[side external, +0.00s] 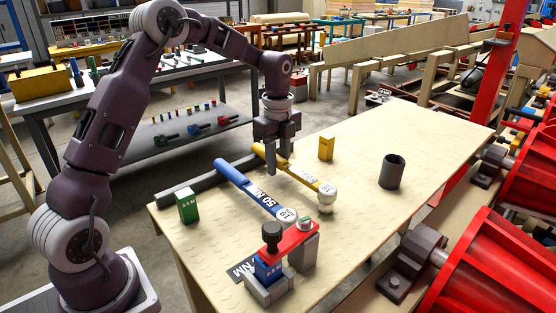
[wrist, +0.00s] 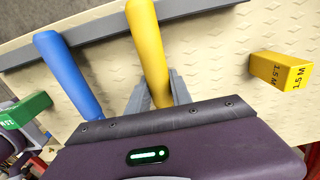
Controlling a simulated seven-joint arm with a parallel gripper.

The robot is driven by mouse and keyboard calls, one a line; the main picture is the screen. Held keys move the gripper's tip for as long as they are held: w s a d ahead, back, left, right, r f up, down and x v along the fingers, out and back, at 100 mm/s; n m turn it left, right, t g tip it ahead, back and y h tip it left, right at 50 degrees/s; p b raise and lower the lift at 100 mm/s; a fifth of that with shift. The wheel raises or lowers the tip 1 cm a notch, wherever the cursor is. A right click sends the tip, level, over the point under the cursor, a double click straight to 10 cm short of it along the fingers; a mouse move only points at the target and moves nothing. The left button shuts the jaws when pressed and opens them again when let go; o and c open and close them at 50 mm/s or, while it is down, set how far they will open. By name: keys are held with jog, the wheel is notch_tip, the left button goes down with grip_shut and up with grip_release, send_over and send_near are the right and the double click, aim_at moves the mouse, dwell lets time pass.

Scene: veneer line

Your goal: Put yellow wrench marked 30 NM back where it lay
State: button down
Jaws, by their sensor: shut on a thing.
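The yellow wrench (side external: 301,177) has a black-marked label near its round white head; I cannot read the number. My gripper (side external: 271,168) points down and is shut on its handle. In the wrist view, the yellow handle (wrist: 149,45) passes between my fingers (wrist: 158,92). I cannot tell whether the wrench touches the table or hangs just above it. A blue wrench marked 50 N (side external: 240,180) lies to its left, roughly parallel, its handle across a grey bar (side external: 190,190); it also shows in the wrist view (wrist: 66,70).
On the pale table (side external: 430,140) stand a yellow block (side external: 326,148), a dark cup (side external: 392,172), a green block (side external: 187,207) and a fixture with a red bar (side external: 290,238). A dark label plate (side external: 241,270) lies near the fixture. The table's far right is clear.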

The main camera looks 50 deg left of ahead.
jog(key=shift+f, duration=0.1)
jog(key=c, duration=1.1)
grip_release()
jog(key=shift+r, duration=4)
